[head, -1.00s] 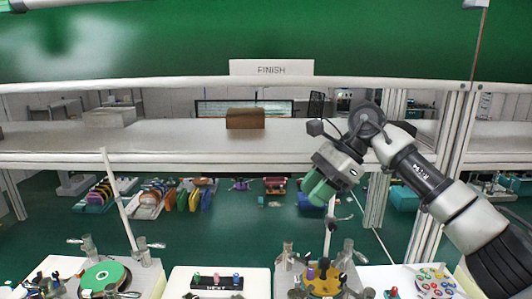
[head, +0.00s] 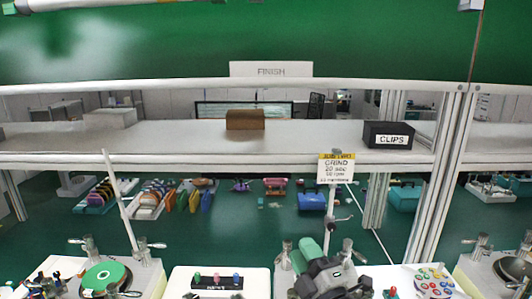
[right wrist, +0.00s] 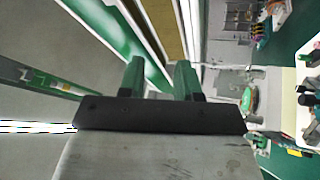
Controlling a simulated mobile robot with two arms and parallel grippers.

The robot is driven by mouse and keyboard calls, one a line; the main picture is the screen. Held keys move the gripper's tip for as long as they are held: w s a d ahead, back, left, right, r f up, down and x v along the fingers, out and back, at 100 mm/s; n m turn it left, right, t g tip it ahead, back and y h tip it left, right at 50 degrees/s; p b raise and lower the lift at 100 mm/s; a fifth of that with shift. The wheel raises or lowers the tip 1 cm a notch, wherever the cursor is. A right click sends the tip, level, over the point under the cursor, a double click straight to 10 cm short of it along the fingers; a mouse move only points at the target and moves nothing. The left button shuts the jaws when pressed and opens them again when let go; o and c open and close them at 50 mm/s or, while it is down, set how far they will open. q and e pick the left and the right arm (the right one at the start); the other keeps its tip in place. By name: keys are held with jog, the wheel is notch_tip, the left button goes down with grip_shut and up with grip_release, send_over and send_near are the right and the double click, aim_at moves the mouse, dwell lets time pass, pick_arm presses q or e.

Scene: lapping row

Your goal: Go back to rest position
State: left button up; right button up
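My right gripper (head: 308,252) is low in the head view, in front of the bench machine right of centre. Its green fingers point up and away, and its dark body covers much of that machine. In the right wrist view the two green fingers (right wrist: 159,78) stand apart with nothing between them, so it is open and empty. My left gripper is not in view.
A shelf (head: 190,135) crosses above the bench, with a brown box (head: 245,119) and a black CLIPS box (head: 388,135). A job card (head: 336,169) stands on a post behind the gripper.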

jog(key=s+d+f+m+g+h, duration=0.4)
jog(key=s+d+f+m, duration=0.15)
jog(key=f+m, duration=0.2)
jog(key=s+d+f+m+g+h, duration=0.4)
jog(key=s+f+m+h, duration=0.15)
jog(key=f, duration=0.35)
jog(key=s+d+f+m+g, duration=0.2)
jog(key=s+f+m+g, duration=0.15)
jog(key=s, duration=0.65)
jog(key=s+d+f+m+g, duration=0.15)
jog(key=s+f+g, duration=0.35)
jog(key=s, duration=0.5)
notch_tip(320, 180, down, 37)
jog(key=g+b, duration=0.1)
jog(key=b, duration=1.1)
jog(key=s+d+f+b, duration=0.1)
jog(key=s+f+b, duration=0.2)
jog(key=s+f, duration=0.2)
jog(key=s+f+g+b, duration=0.1)
jog(key=s+f+b, duration=0.2)
jog(key=f, duration=0.9)
jog(key=s+d+f+b, duration=0.1)
jog(key=s+f+b, duration=0.3)
jog(key=s+f, duration=0.4)
jog(key=shift+s+d+f+n, duration=0.3)
jog(key=shift+s+d+f, duration=0.05)
jog(key=shift+s, duration=0.1)
